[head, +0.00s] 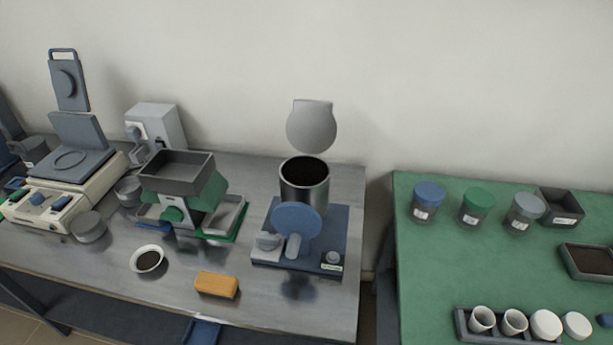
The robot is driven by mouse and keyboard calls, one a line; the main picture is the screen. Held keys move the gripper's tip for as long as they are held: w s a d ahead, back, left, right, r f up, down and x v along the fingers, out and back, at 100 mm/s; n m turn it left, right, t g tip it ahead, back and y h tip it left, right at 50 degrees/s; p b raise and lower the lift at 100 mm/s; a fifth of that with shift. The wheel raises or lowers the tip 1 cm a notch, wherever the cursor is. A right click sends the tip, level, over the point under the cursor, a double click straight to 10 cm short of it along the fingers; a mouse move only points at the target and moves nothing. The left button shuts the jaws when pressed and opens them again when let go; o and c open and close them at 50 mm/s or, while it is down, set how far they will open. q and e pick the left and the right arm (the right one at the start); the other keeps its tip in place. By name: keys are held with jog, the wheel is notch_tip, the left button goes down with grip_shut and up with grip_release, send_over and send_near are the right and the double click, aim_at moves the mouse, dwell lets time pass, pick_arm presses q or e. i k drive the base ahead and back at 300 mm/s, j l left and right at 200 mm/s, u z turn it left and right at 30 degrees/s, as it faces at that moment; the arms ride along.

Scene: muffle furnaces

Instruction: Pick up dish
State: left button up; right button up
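A small white round dish (147,259) with dark brown material in it stands upright on the grey metal table, near its front. It is left of an orange-brown block (217,285) and in front of a green device. Neither of my grippers shows in the head view, and nothing touches the dish.
The metal table (330,310) also holds a balance-like device (68,160), a green device with a grey hopper (178,170) and a blue-based machine with a metal cup (304,190). A green table (430,270) at right holds jars, trays and white cups. Free room lies around the dish's front.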

aim_at(147, 259)
jog(key=u, duration=1.15)
